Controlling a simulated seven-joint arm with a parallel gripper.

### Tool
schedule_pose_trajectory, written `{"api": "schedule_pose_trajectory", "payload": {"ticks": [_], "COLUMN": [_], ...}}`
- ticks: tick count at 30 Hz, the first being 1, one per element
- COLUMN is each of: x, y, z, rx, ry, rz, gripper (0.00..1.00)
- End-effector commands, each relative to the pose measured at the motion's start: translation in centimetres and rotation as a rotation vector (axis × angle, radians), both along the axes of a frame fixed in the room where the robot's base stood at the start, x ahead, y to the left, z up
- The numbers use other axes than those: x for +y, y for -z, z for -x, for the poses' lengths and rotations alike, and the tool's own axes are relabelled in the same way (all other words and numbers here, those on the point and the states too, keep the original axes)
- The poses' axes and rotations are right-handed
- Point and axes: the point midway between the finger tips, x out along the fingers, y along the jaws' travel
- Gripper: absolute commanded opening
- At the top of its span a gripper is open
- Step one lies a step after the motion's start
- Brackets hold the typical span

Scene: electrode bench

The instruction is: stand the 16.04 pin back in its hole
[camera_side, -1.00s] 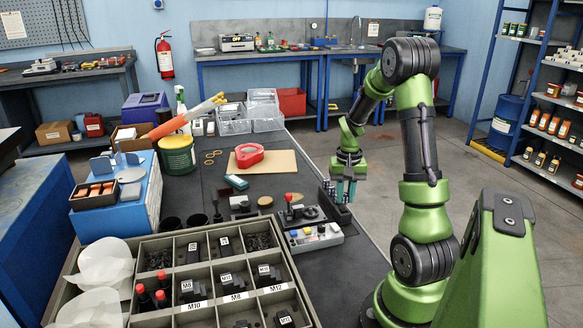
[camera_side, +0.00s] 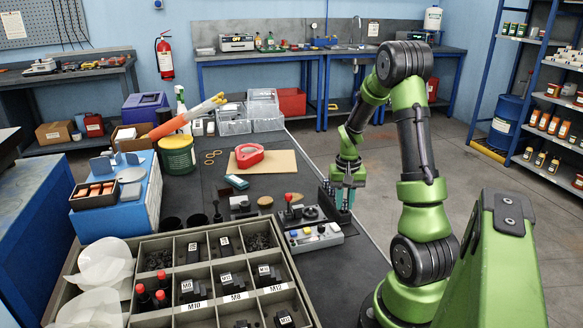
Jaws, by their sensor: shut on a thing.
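My gripper (camera_side: 344,198), with teal fingers, is low over the right side of the bench and shut on a pin. The pin is too small and too covered by the fingers to make out, and its 16.04 marking cannot be read. The dark pin rack (camera_side: 327,197) stands upright at the bench's right edge. The fingers are at the rack's right part and overlap it in the picture. I cannot tell whether the pin's lower end is over or inside a hole.
Left of the rack is a small device with a red knob (camera_side: 290,197) and a light box with coloured buttons (camera_side: 315,237). A large compartment tray (camera_side: 197,302) fills the front. A red tape dispenser (camera_side: 249,155) sits farther back.

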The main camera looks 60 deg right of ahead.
Motion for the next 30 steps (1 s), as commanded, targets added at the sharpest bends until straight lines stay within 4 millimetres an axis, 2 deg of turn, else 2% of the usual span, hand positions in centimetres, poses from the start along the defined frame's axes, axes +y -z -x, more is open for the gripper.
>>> {"api": "schedule_pose_trajectory", "payload": {"ticks": [18, 19, 24, 30], "x": [0.0, 0.0, 0.0, 0.0], "y": [0.64, 0.64, 0.63, 0.63], "z": [0.0, 0.0, 0.0, 0.0], "rx": [0.0, 0.0, 0.0, 0.0], "ry": [0.001, 0.001, 0.001, 0.001], "rz": [0.001, 0.001, 0.001, 0.001], "gripper": [0.0, 0.27, 0.52, 0.52]}}
